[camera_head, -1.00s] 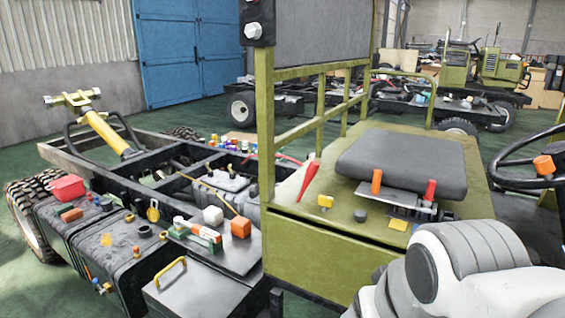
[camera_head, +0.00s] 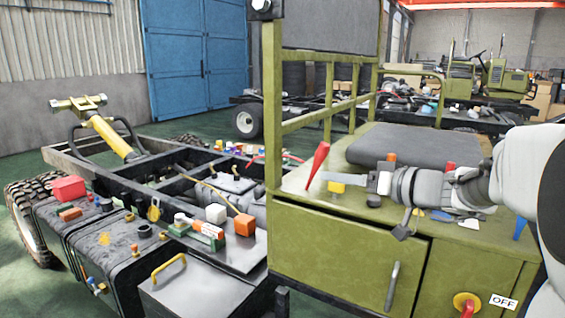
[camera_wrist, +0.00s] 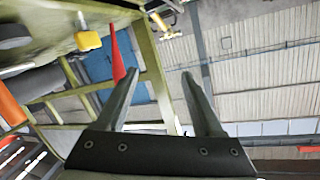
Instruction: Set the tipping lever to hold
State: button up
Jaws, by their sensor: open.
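A red tapered lever handle (camera_head: 317,162) stands tilted on the green cab deck, left of the seat; it also shows in the wrist view (camera_wrist: 117,52), beside the tip of the left finger. I cannot tell from any label whether it is the tipping lever. My gripper (camera_head: 330,178) reaches in from the right over the deck, fingers pointing left toward the red lever. In the wrist view my gripper (camera_wrist: 160,73) is open with nothing between its fingers. A yellow knob (camera_head: 336,187) sits just below the fingers. The red lever's base is partly hidden.
Orange (camera_head: 391,159) and red (camera_head: 450,166) handles stand near the grey seat (camera_head: 420,146), partly behind my arm. A green post frame (camera_head: 272,110) rises left of the lever. A red rotary switch (camera_head: 465,303) and an OFF label (camera_head: 503,301) are on the front panel.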

aim_at(316, 167)
jog(key=w+d+t, duration=0.3)
jog(key=w+d, duration=0.2)
jog(key=d, duration=0.1)
jog(key=p+x, duration=0.1)
jog(key=x, duration=1.6)
jog(key=shift+w+d+f+h, duration=0.2)
jog(key=shift+w+d+h, duration=0.15)
jog(key=shift+w+h, duration=0.05)
grip_shut()
